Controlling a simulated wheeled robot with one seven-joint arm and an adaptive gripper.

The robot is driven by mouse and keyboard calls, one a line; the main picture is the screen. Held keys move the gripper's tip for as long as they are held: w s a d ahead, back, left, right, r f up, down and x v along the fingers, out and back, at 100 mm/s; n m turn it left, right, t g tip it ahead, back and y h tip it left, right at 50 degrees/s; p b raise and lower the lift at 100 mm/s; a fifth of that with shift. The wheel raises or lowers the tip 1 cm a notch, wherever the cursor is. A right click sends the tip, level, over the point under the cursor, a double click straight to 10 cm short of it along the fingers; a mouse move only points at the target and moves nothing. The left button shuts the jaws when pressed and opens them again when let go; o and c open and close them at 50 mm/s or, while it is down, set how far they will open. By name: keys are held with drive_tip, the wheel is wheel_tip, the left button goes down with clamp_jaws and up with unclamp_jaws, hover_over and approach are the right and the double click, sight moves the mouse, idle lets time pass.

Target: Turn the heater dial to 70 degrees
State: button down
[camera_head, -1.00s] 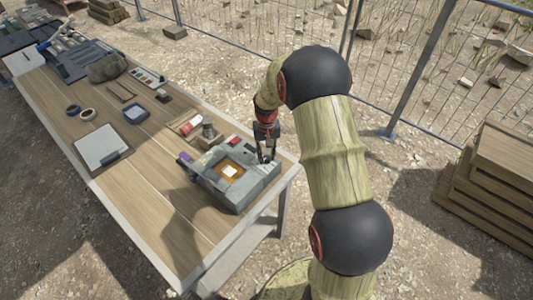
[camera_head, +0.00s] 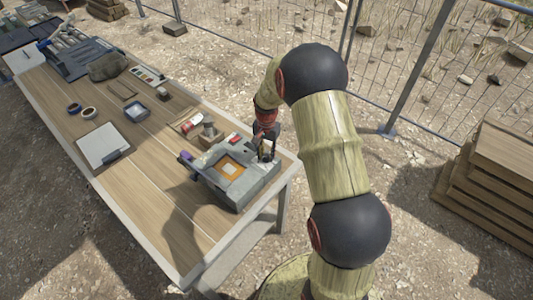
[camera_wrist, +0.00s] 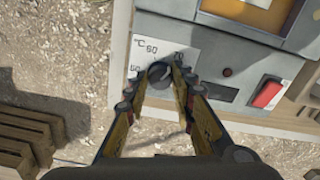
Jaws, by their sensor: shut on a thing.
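The heater is the grey box (camera_head: 240,185) at the near right end of the table, with an orange-rimmed window on top. My gripper (camera_wrist: 161,76) is shut on the dial, one finger on each side. In the head view my gripper (camera_head: 265,157) points down at the box's far right corner, and the dial is hidden there. The dial's exact setting is too small to read.
A red switch (camera_wrist: 267,93) and a small dark display (camera_wrist: 219,90) sit beside the dial. The wooden table (camera_head: 150,190) holds a clipboard (camera_head: 103,145), tape rolls (camera_head: 88,113) and a stone (camera_head: 108,66). A wire fence stands behind; stacked boards (camera_head: 490,185) lie at right.

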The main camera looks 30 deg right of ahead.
sight(266, 155)
idle(0.3)
drive_tip(key=c, duration=1.6)
unclamp_jaws()
drive_tip(key=shift+o, duration=0.6)
wheel_tip(266, 155, up, 12)
